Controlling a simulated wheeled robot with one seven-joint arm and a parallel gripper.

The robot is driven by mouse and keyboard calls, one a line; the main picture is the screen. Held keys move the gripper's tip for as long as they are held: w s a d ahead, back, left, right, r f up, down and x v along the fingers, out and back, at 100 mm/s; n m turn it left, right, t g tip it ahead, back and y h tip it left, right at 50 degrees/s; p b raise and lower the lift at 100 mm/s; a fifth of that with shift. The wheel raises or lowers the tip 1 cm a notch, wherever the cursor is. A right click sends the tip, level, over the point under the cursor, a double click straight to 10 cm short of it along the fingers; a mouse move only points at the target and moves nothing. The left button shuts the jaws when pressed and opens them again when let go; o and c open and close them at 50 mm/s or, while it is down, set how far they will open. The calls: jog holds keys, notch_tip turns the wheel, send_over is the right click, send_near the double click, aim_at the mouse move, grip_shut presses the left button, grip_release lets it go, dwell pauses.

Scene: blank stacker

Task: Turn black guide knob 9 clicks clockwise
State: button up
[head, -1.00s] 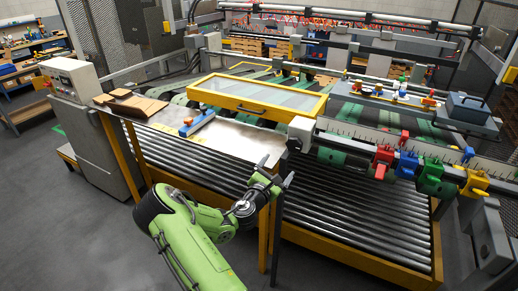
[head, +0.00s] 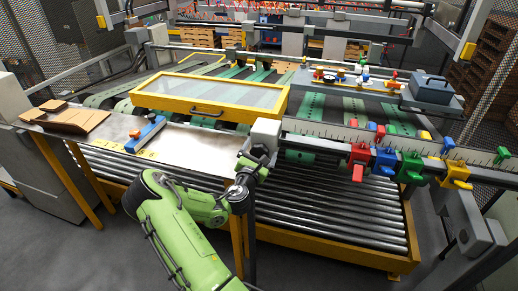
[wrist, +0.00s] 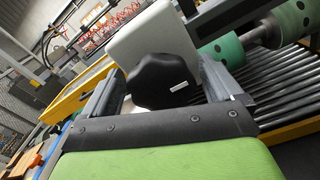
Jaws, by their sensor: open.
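The black guide knob (wrist: 158,82) shows large in the wrist view, a lobed black knob with a small white mark on its face. It sits on the front of a white box (wrist: 155,38), which also shows in the head view (head: 266,131). My gripper (head: 256,160) is at the front of that box in the head view, where it largely hides the knob. In the wrist view my gripper (wrist: 165,72) is open, with one finger on each side of the knob. I cannot tell whether the fingers touch it.
Red (head: 358,160), blue, green and yellow clamps sit along the rail to the right. A roller bed (head: 330,215) lies below. A metal table (head: 105,135) with a blue-handled tool (head: 146,133) is to the left. A yellow-framed clear cover (head: 205,95) is behind.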

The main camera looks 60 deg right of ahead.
jog(key=shift+s+a+r, duration=0.1)
jog(key=shift+a, duration=0.1)
jog(key=shift+s+a, duration=0.1)
jog(key=shift+c, duration=0.8)
jog(key=c, duration=0.8)
jog(key=shift+d+m+b, duration=0.2)
jog(key=shift+m+b, duration=0.15)
jog(key=shift+m, duration=0.05)
